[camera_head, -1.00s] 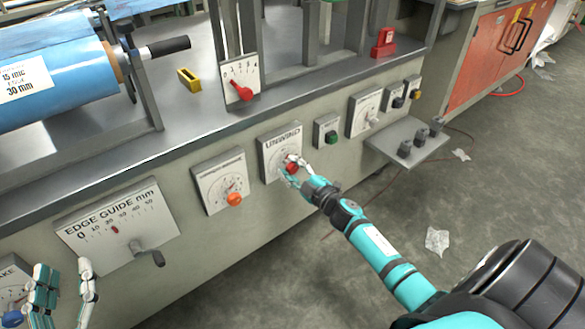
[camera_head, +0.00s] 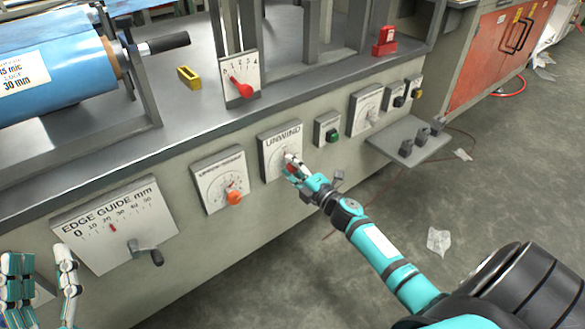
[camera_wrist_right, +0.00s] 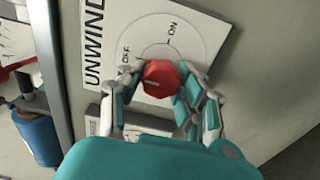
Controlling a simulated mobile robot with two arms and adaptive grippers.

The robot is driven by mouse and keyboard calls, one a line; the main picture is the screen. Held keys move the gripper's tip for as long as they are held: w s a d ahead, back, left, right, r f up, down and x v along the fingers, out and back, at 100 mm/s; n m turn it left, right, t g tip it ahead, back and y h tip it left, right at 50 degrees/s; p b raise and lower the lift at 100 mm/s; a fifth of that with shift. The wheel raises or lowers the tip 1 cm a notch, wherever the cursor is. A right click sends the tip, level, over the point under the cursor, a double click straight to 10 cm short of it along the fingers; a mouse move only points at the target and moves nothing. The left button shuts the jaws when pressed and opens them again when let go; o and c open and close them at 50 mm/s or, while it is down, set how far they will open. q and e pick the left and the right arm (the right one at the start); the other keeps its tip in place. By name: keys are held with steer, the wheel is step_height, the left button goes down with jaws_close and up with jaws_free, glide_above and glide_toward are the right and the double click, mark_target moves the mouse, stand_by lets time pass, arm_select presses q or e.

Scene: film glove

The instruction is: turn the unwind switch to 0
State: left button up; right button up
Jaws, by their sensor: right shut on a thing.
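The unwind switch is a red knob on a white plate (camera_head: 270,140) marked UNWIND on the machine's front. In the right wrist view the red knob (camera_wrist_right: 160,80) is close, and the plate (camera_wrist_right: 205,35) reads OFF and ON around a dial ring; I see no 0. My right gripper (camera_head: 292,168) is shut on the knob, with a finger on either side of it in the wrist view (camera_wrist_right: 158,90). The pale mark on the knob is small, and I cannot tell which label it points to. My left gripper (camera_head: 40,285) is open and empty at the lower left.
An orange-knobbed dial (camera_head: 220,180) is left of the unwind plate, and the edge guide plate (camera_head: 120,220) further left. A green button (camera_head: 333,135) is to the right. A small shelf (camera_head: 405,150) juts out beyond it.

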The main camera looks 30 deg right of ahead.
steer(key=shift+f, duration=0.1)
stand_by(0.3)
steer(key=o, duration=1.2)
steer(key=s, duration=0.8)
steer(key=s+d, duration=0.1)
steer(key=s, duration=0.3)
steer(key=shift+a, duration=0.1)
